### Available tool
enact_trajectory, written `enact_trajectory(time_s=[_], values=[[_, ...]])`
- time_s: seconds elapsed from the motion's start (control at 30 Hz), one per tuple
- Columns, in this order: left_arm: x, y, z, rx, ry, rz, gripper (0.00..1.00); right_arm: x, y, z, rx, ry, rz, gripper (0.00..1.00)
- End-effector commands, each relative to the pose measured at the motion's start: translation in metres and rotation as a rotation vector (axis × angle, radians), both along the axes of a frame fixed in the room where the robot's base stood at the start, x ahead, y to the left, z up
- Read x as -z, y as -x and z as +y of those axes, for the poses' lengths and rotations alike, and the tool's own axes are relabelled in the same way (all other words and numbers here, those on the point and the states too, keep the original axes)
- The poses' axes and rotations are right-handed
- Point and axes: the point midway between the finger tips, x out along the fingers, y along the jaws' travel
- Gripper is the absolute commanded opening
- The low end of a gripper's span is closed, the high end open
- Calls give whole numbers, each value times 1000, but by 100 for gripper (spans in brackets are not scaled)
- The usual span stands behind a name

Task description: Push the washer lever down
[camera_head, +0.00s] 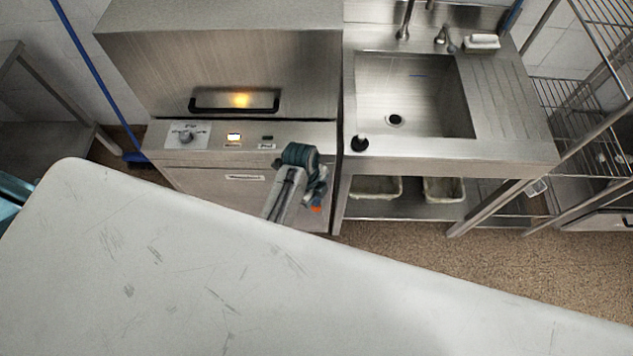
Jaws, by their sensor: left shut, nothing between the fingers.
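The steel washer (220,80) stands at the upper left, with a dark bar handle (235,109) low on the front of its hood. The handle looks level and lies close above the control panel. A small warm light shows beside the bar. My left gripper (316,203) is shut and empty, in front of the washer's lower right front. It is lower and to the right of the handle, apart from it. Its fingers are small and partly hidden by my wrist. My right gripper is not in view.
The control panel (215,136) has a knob and a lit display. A steel sink (410,95) stands to the right, with a black knob (360,143) on its counter. A wire rack (590,110) is far right. A pale scratched surface close by hides the lower view.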

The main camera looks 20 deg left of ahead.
Motion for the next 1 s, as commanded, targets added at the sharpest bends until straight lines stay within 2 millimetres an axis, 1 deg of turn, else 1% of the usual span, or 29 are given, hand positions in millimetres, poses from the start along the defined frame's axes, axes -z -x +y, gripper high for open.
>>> enact_trajectory(time_s=[0.17,0.27,0.6,0.63,0.67,1.0], values=[[0,0,0,0,0,0,0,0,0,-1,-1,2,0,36],[-4,0,0,0,0,0,0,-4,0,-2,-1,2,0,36],[-38,0,0,0,0,-1,0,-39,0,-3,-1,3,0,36],[-37,-1,0,0,0,-2,0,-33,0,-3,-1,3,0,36],[-39,-1,0,-1,0,-4,0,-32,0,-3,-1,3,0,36],[-73,-1,-1,-1,1,-3,0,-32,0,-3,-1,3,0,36]])
